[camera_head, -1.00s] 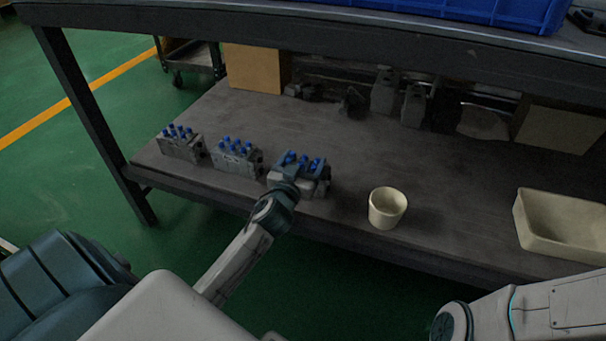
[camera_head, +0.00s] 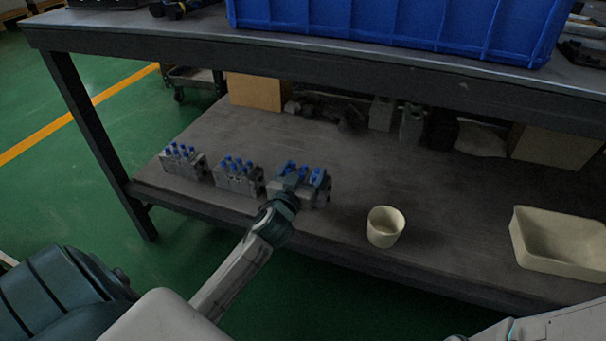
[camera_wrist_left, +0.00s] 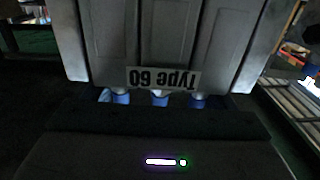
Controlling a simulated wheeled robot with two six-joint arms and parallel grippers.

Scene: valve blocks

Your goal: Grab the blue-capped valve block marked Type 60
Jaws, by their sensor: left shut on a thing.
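Three grey valve blocks with blue caps stand in a row on the lower shelf: a left one (camera_head: 184,164), a middle one (camera_head: 238,181) and a right one (camera_head: 318,192). My left gripper (camera_head: 290,185) is at the right block and shut on it. In the left wrist view the held block (camera_wrist_left: 155,40) fills the upper middle, with a "Type 60" label (camera_wrist_left: 163,79) upside down and blue caps (camera_wrist_left: 160,98) below it. The fingers are mostly hidden, and I cannot tell whether the block is clear of the shelf. My right gripper is out of view.
A cream cup (camera_head: 385,228) stands right of the held block, and a cream bin (camera_head: 560,262) farther right. Cardboard boxes (camera_head: 255,92) and dark parts line the back of the shelf. The upper tabletop (camera_head: 130,28) with a blue crate (camera_head: 390,25) overhangs it.

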